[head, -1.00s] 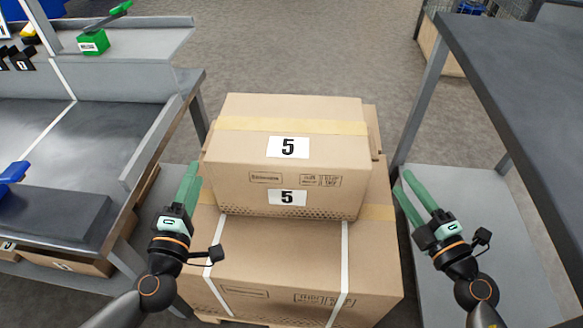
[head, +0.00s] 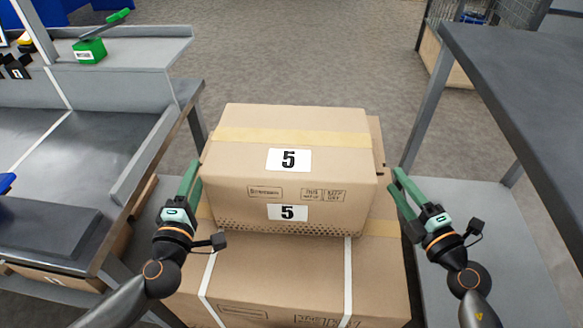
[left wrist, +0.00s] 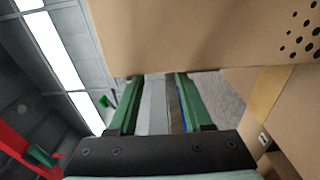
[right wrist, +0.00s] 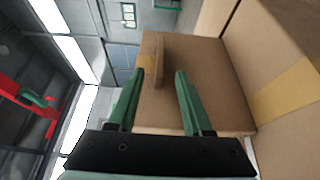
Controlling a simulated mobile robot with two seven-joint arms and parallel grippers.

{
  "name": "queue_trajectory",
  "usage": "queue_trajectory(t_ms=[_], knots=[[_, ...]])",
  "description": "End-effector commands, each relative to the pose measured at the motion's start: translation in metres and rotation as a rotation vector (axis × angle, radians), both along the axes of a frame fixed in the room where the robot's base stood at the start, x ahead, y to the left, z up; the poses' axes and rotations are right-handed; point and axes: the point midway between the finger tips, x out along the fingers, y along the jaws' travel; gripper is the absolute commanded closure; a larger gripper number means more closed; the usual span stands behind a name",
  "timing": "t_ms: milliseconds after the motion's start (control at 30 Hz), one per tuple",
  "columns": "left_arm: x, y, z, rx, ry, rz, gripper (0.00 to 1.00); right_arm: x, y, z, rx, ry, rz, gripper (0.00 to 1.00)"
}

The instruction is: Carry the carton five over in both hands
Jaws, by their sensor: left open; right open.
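The carton five (head: 240,160) is a brown box with yellow tape and two white labels reading 5. It sits on top of a larger strapped carton (head: 280,275) between my grippers. My left gripper (head: 192,178) is open at the carton's left side, and its contact with the carton cannot be made out. My right gripper (head: 396,180) is open just off the carton's right side. In the left wrist view the carton's wall (left wrist: 190,35) fills the top, above the open fingers (left wrist: 160,90). In the right wrist view the open fingers (right wrist: 160,85) have cardboard between and beyond them.
A grey workbench (head: 85,150) with a raised shelf and a green box (head: 90,51) stands on the left. A dark grey table (head: 530,80) with a lower shelf (head: 480,225) stands on the right. Open floor (head: 300,55) lies behind the cartons.

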Motion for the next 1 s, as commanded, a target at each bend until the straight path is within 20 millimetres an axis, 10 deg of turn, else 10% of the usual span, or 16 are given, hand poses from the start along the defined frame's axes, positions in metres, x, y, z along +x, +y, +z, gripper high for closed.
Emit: queue_trajectory(t_ms=[500, 1000], knots=[[0.082, 0.000, 0.001, 0.000, -0.001, -0.001, 0.50, 0.076, 0.032, 0.001, 0.001, -0.001, 0.001, 0.50], [0.090, 0.000, 0.000, 0.000, 0.000, -0.001, 0.57, 0.082, 0.035, 0.000, 0.001, 0.000, 0.001, 0.57]])
